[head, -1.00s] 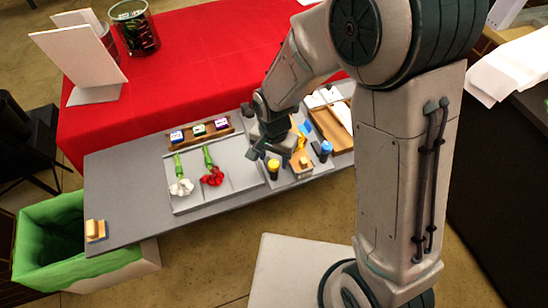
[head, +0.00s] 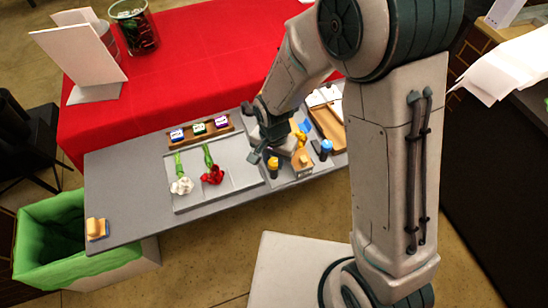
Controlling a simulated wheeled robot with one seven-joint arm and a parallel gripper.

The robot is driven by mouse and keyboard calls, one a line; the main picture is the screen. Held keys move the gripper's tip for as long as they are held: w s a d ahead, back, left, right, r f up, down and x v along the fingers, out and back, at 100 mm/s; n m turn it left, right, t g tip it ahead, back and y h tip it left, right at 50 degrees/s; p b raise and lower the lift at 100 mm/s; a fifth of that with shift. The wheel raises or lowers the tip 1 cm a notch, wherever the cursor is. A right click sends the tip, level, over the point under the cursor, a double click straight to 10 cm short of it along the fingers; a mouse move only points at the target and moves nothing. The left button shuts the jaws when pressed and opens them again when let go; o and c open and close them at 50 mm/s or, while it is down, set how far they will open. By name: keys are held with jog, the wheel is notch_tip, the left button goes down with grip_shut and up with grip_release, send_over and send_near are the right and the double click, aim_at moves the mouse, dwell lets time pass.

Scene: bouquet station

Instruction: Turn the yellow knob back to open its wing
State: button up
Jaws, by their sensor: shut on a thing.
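The yellow knob (head: 273,162), with a dark body below its yellow top, stands on the grey station (head: 245,187) towards its right. My gripper (head: 271,158) is at the knob from above, with a dark finger on either side, and is shut on it. The yellow top shows between the fingers. A blue knob (head: 326,146) stands to the right. Between the knobs is a small wooden fixture (head: 302,169) with a yellow piece on it. The wing is partly hidden by my gripper and I cannot tell its angle.
A white flower (head: 181,186) and a red flower (head: 212,175) lie on the board to the left. A rack (head: 199,134) of small boxes is behind them. A wooden tray (head: 327,123) stands at the right. A green-lined bin (head: 45,240) is at the lower left.

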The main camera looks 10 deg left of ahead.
aim_at(274, 162)
jog(key=shift+n, duration=0.4)
jog(key=n+b, duration=0.2)
jog(key=n, duration=0.1)
jog(key=shift+f+n+b, duration=0.1)
jog(key=shift+n+b, duration=0.25)
jog(key=shift+n, duration=0.05)
jog(key=n+b, duration=0.1)
jog(key=n, duration=0.3)
jog(key=shift+w+n, duration=0.1)
jog(key=shift+n, duration=0.2)
jog(key=n, duration=0.4)
jog(key=shift+r+n, duration=0.2)
jog(key=shift+n, duration=2.3)
jog(key=o, duration=1)
jog(key=shift+c, duration=0.2)
notch_tip(274, 162, up, 14)
jog(key=shift+f, duration=0.15)
